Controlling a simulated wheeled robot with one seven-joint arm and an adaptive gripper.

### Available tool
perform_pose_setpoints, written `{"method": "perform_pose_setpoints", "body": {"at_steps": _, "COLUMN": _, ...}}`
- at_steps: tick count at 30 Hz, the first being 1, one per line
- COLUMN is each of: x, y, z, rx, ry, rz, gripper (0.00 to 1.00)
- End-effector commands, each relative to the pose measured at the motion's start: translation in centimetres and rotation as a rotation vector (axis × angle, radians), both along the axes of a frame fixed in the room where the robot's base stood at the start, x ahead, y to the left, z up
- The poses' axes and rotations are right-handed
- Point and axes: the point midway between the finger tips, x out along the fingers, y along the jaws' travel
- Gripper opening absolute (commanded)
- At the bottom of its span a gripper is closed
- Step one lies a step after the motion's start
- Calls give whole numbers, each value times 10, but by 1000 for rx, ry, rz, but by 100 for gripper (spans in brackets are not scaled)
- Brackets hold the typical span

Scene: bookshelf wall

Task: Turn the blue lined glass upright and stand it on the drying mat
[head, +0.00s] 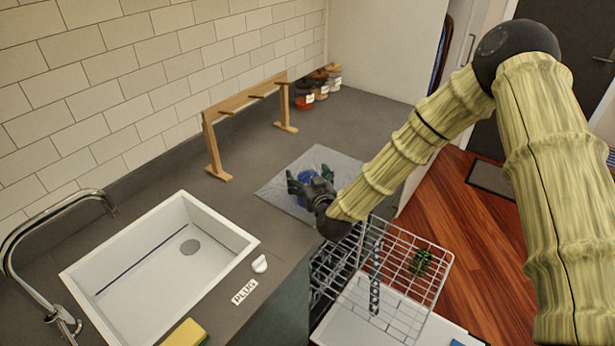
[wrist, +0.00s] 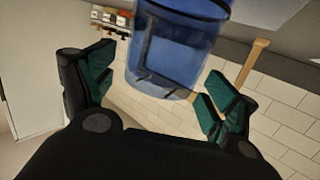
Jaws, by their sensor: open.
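The blue lined glass (head: 307,177) is on or just above the grey drying mat (head: 345,164) on the counter, partly hidden by my gripper (head: 311,186). In the wrist view the see-through blue glass (wrist: 172,50) lies between and beyond the two green-padded fingers of my gripper (wrist: 160,95). The fingers are open, with visible gaps on both sides of the glass. A dark band runs around the glass near the top of that picture, where the glass is cut off. I cannot tell which end is its mouth, or whether it touches the mat.
A wooden rack (head: 246,97) stands behind the mat, with several lidded jars (head: 318,88) farther back. The white sink (head: 160,262) is at left, beside a plug (head: 260,264) and a yellow sponge (head: 186,333). A pulled-out wire dish rack (head: 405,268) sits below the counter's front edge.

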Motion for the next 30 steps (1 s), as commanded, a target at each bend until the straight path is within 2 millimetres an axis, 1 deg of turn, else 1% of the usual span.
{"method": "perform_pose_setpoints", "body": {"at_steps": 5, "x": -1, "y": 0, "z": -1, "rx": 0, "ry": 1, "rz": 0, "gripper": 87}}
{"method": "perform_pose_setpoints", "body": {"at_steps": 8, "x": -6, "y": -2, "z": 1, "rx": 0, "ry": 1, "rz": 0, "gripper": 87}}
{"method": "perform_pose_setpoints", "body": {"at_steps": 11, "x": -17, "y": -5, "z": 2, "rx": 0, "ry": 2, "rz": 1, "gripper": 87}}
{"method": "perform_pose_setpoints", "body": {"at_steps": 21, "x": -75, "y": -23, "z": 11, "rx": -1, "ry": 3, "rz": 1, "gripper": 87}}
{"method": "perform_pose_setpoints", "body": {"at_steps": 24, "x": -90, "y": -27, "z": 14, "rx": 0, "ry": 2, "rz": 1, "gripper": 87}}
{"method": "perform_pose_setpoints", "body": {"at_steps": 30, "x": -108, "y": -34, "z": 17, "rx": 0, "ry": 0, "rz": 0, "gripper": 87}}
